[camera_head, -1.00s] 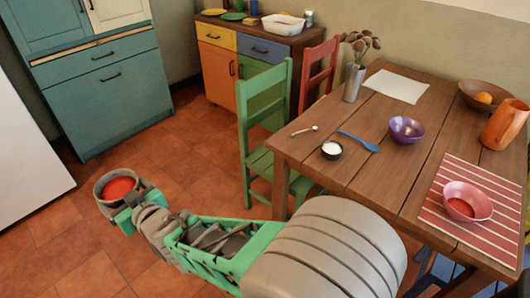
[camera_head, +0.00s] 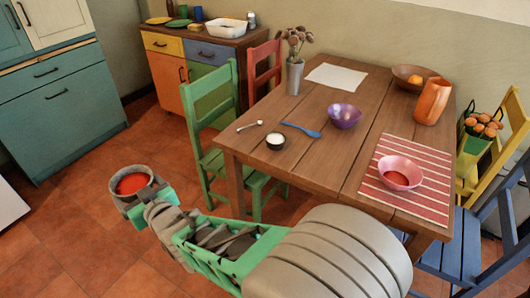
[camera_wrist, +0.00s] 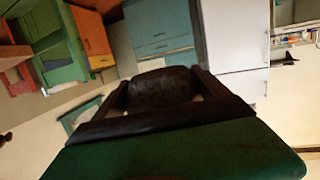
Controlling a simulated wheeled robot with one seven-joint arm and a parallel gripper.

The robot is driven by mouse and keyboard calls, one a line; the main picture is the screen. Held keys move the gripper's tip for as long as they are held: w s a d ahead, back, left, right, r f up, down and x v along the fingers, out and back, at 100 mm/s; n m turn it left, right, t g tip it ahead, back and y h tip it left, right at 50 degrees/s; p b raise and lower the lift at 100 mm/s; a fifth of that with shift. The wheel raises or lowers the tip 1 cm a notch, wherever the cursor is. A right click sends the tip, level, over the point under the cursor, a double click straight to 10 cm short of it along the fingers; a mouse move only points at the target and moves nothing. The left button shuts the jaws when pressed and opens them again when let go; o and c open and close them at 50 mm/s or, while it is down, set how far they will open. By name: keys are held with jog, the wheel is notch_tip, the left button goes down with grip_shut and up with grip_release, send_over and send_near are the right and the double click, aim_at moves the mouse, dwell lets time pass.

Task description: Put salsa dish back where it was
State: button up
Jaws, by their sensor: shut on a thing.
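The salsa dish (camera_head: 117,200), a round grey-brown dish with red salsa inside, is at the left in the head view, over the floor and well away from the table. My gripper (camera_head: 140,208) is shut on its near side and holds it about level. In the wrist view the dark side of the dish (camera_wrist: 160,88) shows between the two dark fingers of my gripper (camera_wrist: 160,105); the salsa cannot be seen there. The wooden table (camera_head: 310,150) stands to the right of my arm.
The table holds a small dark bowl of white stuff (camera_head: 275,141), a blue spoon (camera_head: 300,130), a purple bowl (camera_head: 344,116), a pink bowl (camera_head: 400,172) on a striped mat (camera_head: 432,195) and a vase (camera_head: 295,77). A green chair (camera_head: 212,110) stands at the table's left.

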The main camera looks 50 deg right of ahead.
jog(key=s+d+m+g+h+b, duration=0.1)
jog(key=s+d+m+h, duration=0.15)
jog(key=d, duration=0.55)
jog(key=s+d+m+g+h+b, duration=0.1)
jog(key=s+d+m+g+h, duration=0.2)
jog(key=d, duration=0.6)
jog(key=s+d+m+h+b, duration=0.1)
jog(key=s+d+m+h, duration=0.15)
jog(key=d+h, duration=0.4)
jog(key=s+d+r+m+g+h+b, duration=0.3)
jog(key=s+d+m+g, duration=0.6)
jog(key=s+d, duration=0.9)
jog(key=g+b, duration=0.1)
jog(key=b, duration=0.1)
send_over(320, 157)
jog(key=shift+n, duration=0.4)
jog(key=f, duration=0.8)
jog(key=shift+s+a+f, duration=0.1)
jog(key=shift+a+f, duration=0.25)
jog(key=shift+a, duration=0.05)
jog(key=shift+d+f, duration=0.25)
jog(key=shift+f, duration=0.05)
jog(key=shift+d+f+b, duration=0.15)
jog(key=shift+f+b, duration=0.1)
jog(key=shift+f, duration=0.8)
jog(key=shift+d+f+b, duration=0.1)
jog(key=shift+f+b, duration=0.1)
jog(key=shift+f, duration=0.8)
jog(key=o, duration=1.9)
